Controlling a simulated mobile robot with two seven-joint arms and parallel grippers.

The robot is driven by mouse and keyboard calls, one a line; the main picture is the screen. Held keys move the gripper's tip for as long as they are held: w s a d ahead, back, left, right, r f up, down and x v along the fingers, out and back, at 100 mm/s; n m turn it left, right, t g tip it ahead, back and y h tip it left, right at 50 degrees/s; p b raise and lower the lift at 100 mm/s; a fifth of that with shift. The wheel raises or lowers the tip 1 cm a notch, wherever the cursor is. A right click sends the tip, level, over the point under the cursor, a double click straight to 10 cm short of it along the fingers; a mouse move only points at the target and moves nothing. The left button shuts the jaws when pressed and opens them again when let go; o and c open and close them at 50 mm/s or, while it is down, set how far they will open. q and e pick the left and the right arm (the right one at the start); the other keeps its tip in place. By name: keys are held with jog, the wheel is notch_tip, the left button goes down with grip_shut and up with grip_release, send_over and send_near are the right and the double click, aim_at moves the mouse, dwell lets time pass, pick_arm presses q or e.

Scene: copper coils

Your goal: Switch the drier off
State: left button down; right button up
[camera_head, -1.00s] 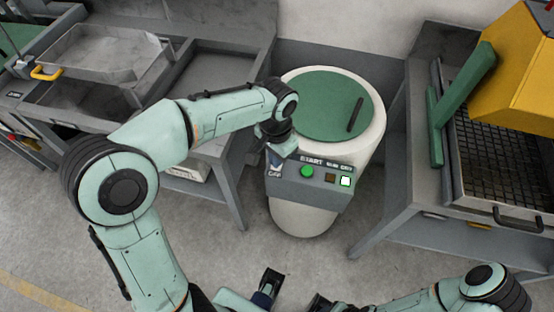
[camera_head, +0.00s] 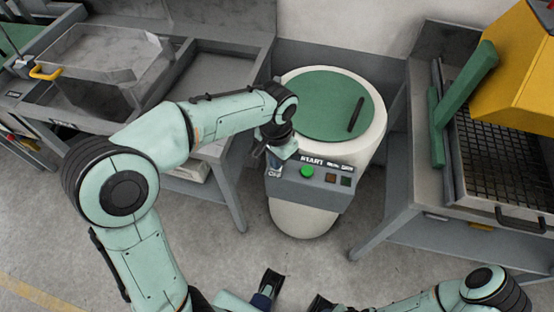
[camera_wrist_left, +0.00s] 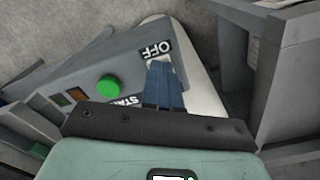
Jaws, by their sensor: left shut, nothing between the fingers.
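The drier (camera_head: 372,150) is a white drum with a green lid (camera_head: 320,100) and a grey control panel (camera_head: 310,192) on its front. The panel has a green START button (camera_head: 307,172), which also shows in the left wrist view (camera_wrist_left: 108,86). The OFF label (camera_wrist_left: 156,49) is at the panel's end. My left gripper (camera_head: 275,162) is shut and empty at the OFF end; its blue fingertips (camera_wrist_left: 160,66) cover the place beside the label. The OFF button is hidden, so contact cannot be told.
A grey table (camera_head: 395,205) with a grate and yellow machine (camera_head: 515,75) stands to the right. Open floor (camera_head: 350,270) lies in front.

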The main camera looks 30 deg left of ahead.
pick_arm(q)
jog(key=shift+r+p, duration=2.9)
jog(key=shift+r, duration=0.6)
pick_arm(e)
notch_tip(320, 180, up, 6)
jog(key=w, duration=0.2)
pick_arm(q)
jog(key=shift+f, duration=0.1)
